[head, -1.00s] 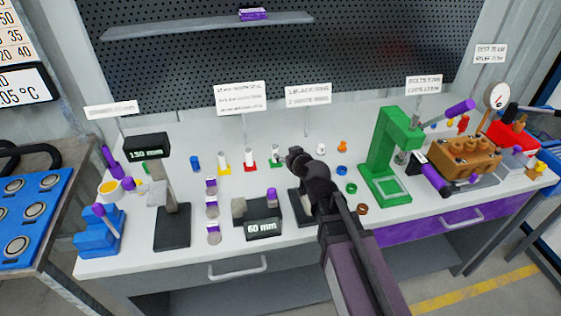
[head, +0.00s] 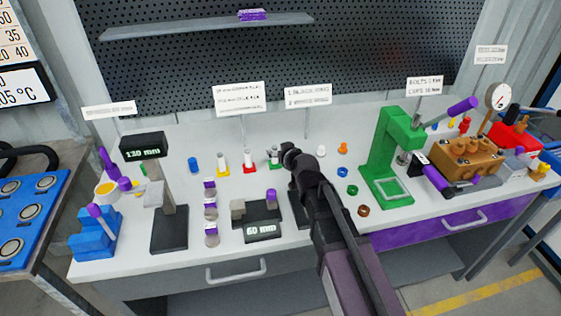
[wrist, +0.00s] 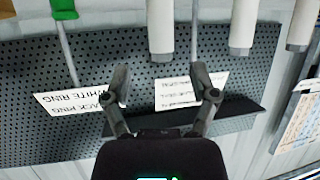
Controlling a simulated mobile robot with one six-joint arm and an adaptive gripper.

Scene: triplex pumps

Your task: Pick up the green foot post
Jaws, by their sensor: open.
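The green foot post (head: 273,155) stands upright on the bench, a white post on a green base. It is the rightmost of three such posts in the head view. My gripper (head: 288,153) is close on its right side and partly overlaps it there. In the wrist view, which is upside down, a white post (wrist: 160,28), apparently this one, lies in line with the space between my fingers. My gripper (wrist: 160,84) is open and empty, its fingertips apart on either side of that line. The green base is not visible in the wrist view.
A red foot post (head: 248,162) and a yellow foot post (head: 222,164) stand to the left. A 60 mm gauge (head: 263,230) sits in front. A green press (head: 385,155) stands to the right. Label cards and a pegboard (head: 290,65) are behind.

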